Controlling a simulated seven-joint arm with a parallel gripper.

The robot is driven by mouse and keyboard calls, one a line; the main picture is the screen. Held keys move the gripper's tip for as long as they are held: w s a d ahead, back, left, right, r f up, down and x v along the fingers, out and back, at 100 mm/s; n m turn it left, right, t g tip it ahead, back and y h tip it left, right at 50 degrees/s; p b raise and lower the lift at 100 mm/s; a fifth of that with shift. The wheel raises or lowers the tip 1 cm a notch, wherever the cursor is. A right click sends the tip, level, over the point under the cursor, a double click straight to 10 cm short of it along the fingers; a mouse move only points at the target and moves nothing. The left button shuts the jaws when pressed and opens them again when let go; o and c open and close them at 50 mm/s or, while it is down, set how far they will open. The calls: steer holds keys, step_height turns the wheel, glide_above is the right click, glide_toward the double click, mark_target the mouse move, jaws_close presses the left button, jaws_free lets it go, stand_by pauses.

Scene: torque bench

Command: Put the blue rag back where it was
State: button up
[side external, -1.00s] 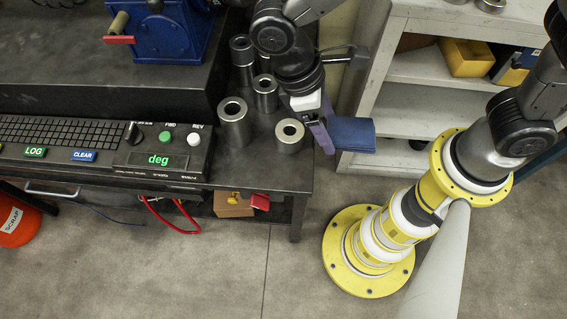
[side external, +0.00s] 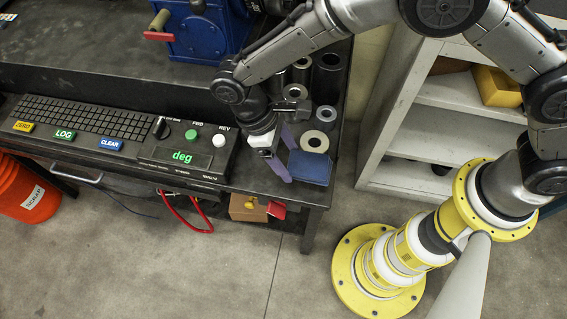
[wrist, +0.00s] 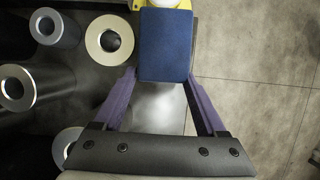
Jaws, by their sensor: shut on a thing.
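The blue rag (side external: 310,168) is a flat, folded rectangle at the front right corner of the dark bench (side external: 230,176), in front of the metal sleeves. My gripper (side external: 289,156) has purple fingers and is shut on the rag. In the wrist view the rag (wrist: 166,45) lies between the fingertips of my gripper (wrist: 160,76), which grip its near end. I cannot tell whether the rag touches the bench top or hangs just above it.
Several metal sleeves (side external: 315,141) stand close behind the rag. A control box (side external: 180,160) with keys and a "deg" display lies to the left. A grey shelf (side external: 440,100) stands to the right across a gap. Orange bucket (side external: 30,190) on the floor at far left.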

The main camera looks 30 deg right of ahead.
steer(key=shift+w+a+f, duration=0.2)
steer(key=shift+w+f, duration=0.05)
steer(key=shift+f, duration=0.1)
steer(key=shift+a+f, duration=0.1)
steer(key=shift+f, duration=1.55)
steer(key=o, duration=0.9)
steer(key=shift+f, duration=0.15)
steer(key=v, duration=1.2)
